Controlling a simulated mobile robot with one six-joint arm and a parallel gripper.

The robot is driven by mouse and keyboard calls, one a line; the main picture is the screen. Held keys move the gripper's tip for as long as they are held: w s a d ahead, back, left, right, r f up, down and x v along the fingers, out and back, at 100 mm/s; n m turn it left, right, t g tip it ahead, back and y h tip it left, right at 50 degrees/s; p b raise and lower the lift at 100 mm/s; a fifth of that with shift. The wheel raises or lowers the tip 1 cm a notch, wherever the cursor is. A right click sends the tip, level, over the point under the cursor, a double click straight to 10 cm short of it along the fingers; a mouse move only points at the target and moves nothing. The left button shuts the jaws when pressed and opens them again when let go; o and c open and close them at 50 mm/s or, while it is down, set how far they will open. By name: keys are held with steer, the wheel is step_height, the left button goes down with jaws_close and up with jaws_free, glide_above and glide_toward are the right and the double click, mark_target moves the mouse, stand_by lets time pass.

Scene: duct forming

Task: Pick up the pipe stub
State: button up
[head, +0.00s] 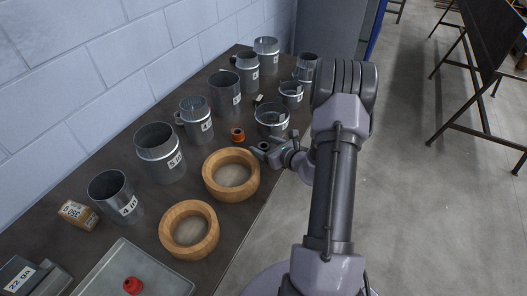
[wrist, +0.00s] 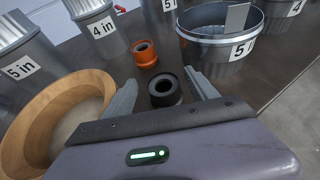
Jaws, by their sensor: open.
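A short black hollow stub (wrist: 165,90) stands on the dark table between my open fingers in the wrist view. A short orange hollow stub (wrist: 144,52) stands just beyond it, and also shows in the head view (head: 237,135). Neither carries a label I can read, so I cannot tell for certain which is the pipe stub. My gripper (wrist: 160,92) is open and empty, low over the table. In the head view my gripper (head: 262,148) is at the table's right edge, beside the orange stub. It mostly hides the black stub there.
Labelled metal duct pieces crowd around, including a 5 in one (wrist: 222,40) close on the right and a 4 in one (wrist: 103,30) at left. A wooden ring (head: 231,193) lies close to my gripper. A grey tray (head: 165,275) with a red piece is at the front.

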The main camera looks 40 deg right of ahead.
mark_target(262, 145)
steer(key=x, duration=0.2)
steer(key=b+x, duration=0.1)
steer(key=shift+w+d+f, duration=0.15)
steer(key=shift+w+f, duration=0.05)
steer(key=shift+f, duration=0.35)
steer(key=shift+w, duration=0.3)
jaws_close()
